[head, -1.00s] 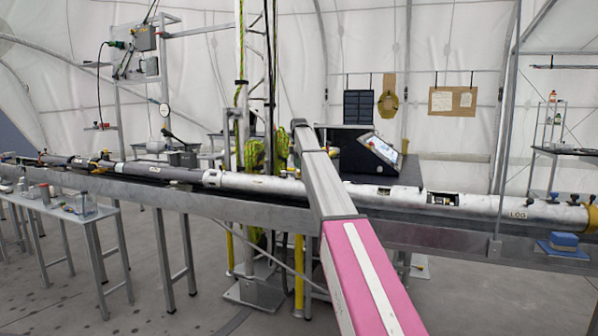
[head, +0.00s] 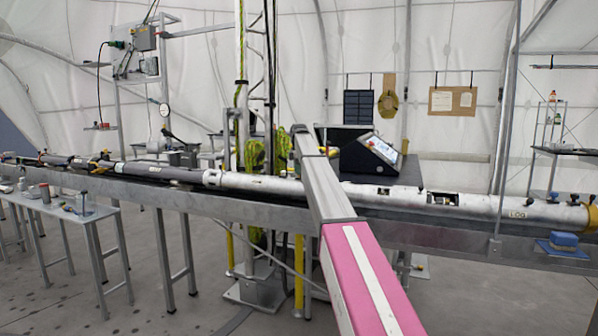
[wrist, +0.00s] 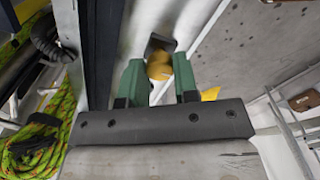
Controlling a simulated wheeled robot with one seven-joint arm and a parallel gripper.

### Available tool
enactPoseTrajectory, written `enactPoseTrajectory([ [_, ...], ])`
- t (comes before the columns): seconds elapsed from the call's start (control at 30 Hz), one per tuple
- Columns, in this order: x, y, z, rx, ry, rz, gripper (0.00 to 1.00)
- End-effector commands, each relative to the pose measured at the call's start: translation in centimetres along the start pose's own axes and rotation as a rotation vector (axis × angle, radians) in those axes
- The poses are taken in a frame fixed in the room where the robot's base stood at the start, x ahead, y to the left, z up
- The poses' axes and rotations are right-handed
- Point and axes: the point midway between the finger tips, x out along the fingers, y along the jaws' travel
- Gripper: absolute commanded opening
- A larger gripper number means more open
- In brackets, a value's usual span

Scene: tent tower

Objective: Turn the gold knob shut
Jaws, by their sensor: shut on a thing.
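The gold knob (wrist: 160,66) shows in the wrist view between the two green fingers of my gripper (wrist: 159,76). The fingers are shut on it. A dark bracket or plate (wrist: 158,44) sits just beyond the knob, against a pale metal surface. How far the knob is turned cannot be told. In the head view my arm reaches away from the camera over the long tube, and my gripper and the knob cannot be made out there.
A long silver and dark tube (head: 262,186) lies along a grey beam (head: 130,197). A black console with a screen (head: 378,148) stands behind it, right of my arm. Green rope (wrist: 40,140) hangs at left in the wrist view. A small table (head: 62,216) stands at left.

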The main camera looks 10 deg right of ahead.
Motion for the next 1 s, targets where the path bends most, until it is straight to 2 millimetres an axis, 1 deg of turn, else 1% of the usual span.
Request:
enactPoseTrajectory([
  [0.17,-0.04,0.01,0.00,0.080,0.000,0.000,0.04],
  [0.37,-0.05,0.02,0.00,0.234,0.000,0.000,0.04],
  [1.0,-0.08,0.07,0.02,0.843,0.000,0.001,0.04],
])
